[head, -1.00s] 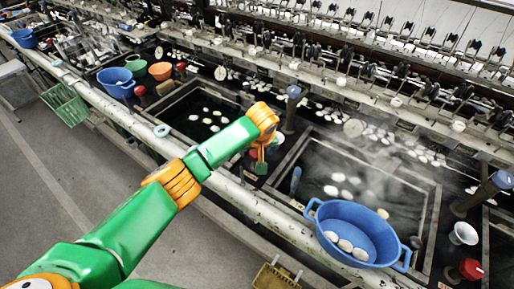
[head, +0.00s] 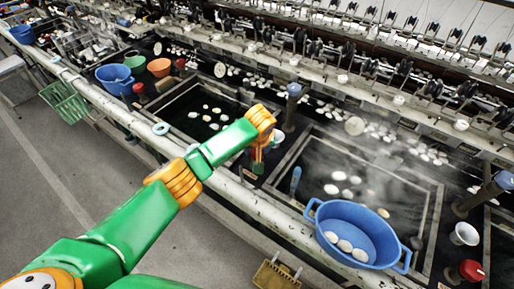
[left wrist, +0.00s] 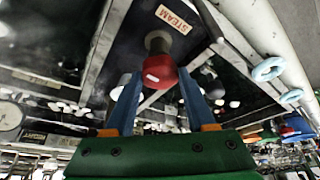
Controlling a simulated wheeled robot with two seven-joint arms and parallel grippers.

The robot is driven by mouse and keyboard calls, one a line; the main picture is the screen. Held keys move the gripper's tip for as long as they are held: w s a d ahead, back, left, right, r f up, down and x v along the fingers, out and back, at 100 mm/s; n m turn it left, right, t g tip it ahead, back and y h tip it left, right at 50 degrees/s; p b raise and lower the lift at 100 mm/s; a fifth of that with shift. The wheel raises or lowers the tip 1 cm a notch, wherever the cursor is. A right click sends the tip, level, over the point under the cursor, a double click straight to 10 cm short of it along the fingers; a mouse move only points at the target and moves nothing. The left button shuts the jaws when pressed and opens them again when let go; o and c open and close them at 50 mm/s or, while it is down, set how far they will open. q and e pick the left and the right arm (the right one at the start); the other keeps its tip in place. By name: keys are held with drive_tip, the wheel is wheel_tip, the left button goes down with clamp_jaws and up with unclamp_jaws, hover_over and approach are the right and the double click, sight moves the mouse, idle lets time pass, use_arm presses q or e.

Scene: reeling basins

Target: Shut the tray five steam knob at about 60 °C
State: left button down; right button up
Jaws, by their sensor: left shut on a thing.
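In the left wrist view a red knob (left wrist: 159,72) with a white mark sits on a dark stem, beside a label reading STEAM (left wrist: 174,19). My left gripper (left wrist: 157,80) has its blue fingers on either side of this knob and is shut on it. In the head view my left gripper (head: 257,163) is at the tray frame between two water trays, and my wrist mostly hides the knob there. The steaming tray (head: 428,215) holds several white cocoons. No temperature reading is legible. My right gripper is not in view.
A blue basin (head: 355,222) with white cocoons stands at the steaming tray's front edge. Other red knobs (head: 471,269) rise along the bench. The pale front rail (head: 240,193) runs under my arm. The aisle floor is open at left.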

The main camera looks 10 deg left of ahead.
use_arm(q)
drive_tip(key=shift+a+r+m+h+p, duration=0.1)
drive_tip(key=shift+r+m+h+p, duration=0.1)
drive_tip(key=shift+m+p, duration=0.35)
drive_tip(key=shift+r+m+h+p, duration=0.1)
drive_tip(key=shift+m+h+p, duration=0.1)
drive_tip(key=shift+m+p, duration=0.3)
drive_tip(key=shift+f+m+h+p, duration=0.1)
drive_tip(key=shift+m+h+p, duration=0.25)
drive_tip(key=shift+m, duration=0.5)
drive_tip(key=shift+a+f+m+h, duration=0.1)
drive_tip(key=shift+m+h, duration=0.35)
drive_tip(key=shift+m, duration=0.65)
drive_tip(key=shift+w+m+h, duration=0.1)
drive_tip(key=shift+m+h, duration=0.3)
drive_tip(key=shift+m, duration=0.7)
drive_tip(key=shift+c, duration=1.1)
unclamp_jaws()
